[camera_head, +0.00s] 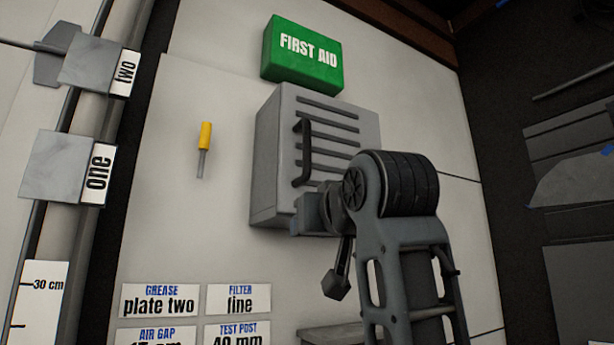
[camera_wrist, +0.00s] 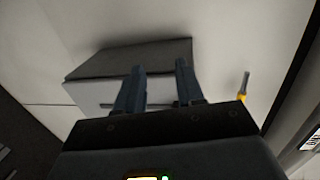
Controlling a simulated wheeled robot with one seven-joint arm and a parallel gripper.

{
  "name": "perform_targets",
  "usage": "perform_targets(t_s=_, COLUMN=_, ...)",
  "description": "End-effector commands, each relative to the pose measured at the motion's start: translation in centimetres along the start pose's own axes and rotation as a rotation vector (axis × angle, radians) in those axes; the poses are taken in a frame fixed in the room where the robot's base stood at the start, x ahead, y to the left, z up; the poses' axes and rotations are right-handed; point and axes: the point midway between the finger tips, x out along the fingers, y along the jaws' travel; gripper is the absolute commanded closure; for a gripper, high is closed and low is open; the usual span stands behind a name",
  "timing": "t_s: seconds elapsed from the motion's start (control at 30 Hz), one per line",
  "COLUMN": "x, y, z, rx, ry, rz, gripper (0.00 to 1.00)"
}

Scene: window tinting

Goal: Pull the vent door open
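The vent is a grey wall box with a slotted door (camera_head: 335,118) and a black bar handle (camera_head: 303,152) standing upright on its left side. The door looks closed. My gripper (camera_head: 308,213) is at the lower front of the box, below the handle; my wrist covers the door's lower right. In the wrist view my gripper (camera_wrist: 160,66) has its two fingers apart, with the grey box (camera_wrist: 130,58) behind them. A thin dark bar shows low between the fingers; I cannot tell if it is the handle. No grip on the handle is visible.
A green first aid box (camera_head: 303,55) is just above the vent. A yellow-handled screwdriver (camera_head: 204,140) hangs to its left. Label cards (camera_head: 160,300) are below left. A grey ledge (camera_head: 335,334) is under my arm. The wall left of the vent is mostly clear.

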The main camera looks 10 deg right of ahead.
Motion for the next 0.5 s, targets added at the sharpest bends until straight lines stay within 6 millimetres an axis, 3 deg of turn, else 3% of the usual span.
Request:
perform_targets(t_s=0.03, x=-0.8, y=-0.2, z=-2.7, rx=-0.001, ry=0.015, rz=0.001, gripper=0.62)
perform_targets(t_s=0.2, x=-3.5, y=-0.5, z=-8.9, rx=-0.003, ry=0.029, rz=0.008, gripper=0.62)
perform_targets(t_s=0.37, x=-6.0, y=-0.6, z=-12.9, rx=-0.003, ry=0.038, rz=0.013, gripper=0.62)
perform_targets(t_s=0.5, x=-7.1, y=-0.7, z=-14.5, rx=-0.002, ry=0.039, rz=0.016, gripper=0.62)
